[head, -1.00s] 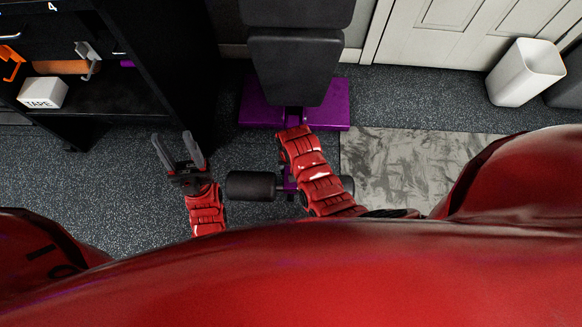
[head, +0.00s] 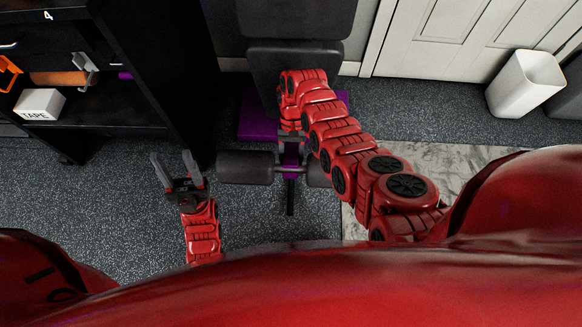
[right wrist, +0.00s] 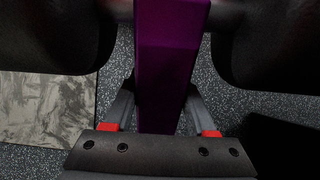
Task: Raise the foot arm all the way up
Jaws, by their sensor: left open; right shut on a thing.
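The foot arm is a purple bar (head: 291,157) with black foam rollers (head: 246,167) on a crossbar, in front of the bench's dark pad. In the right wrist view the purple bar (right wrist: 170,50) runs down the middle between two dark rollers. My right gripper (right wrist: 162,108) is shut on this bar, one finger on each side.
The bench pad (head: 293,62) stands above a purple base (head: 258,118). A black shelf (head: 108,104) with a tape box (head: 40,104) is at the left. A grey mat (head: 400,160) lies at the right. A white bin (head: 524,84) stands near the door (head: 440,38).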

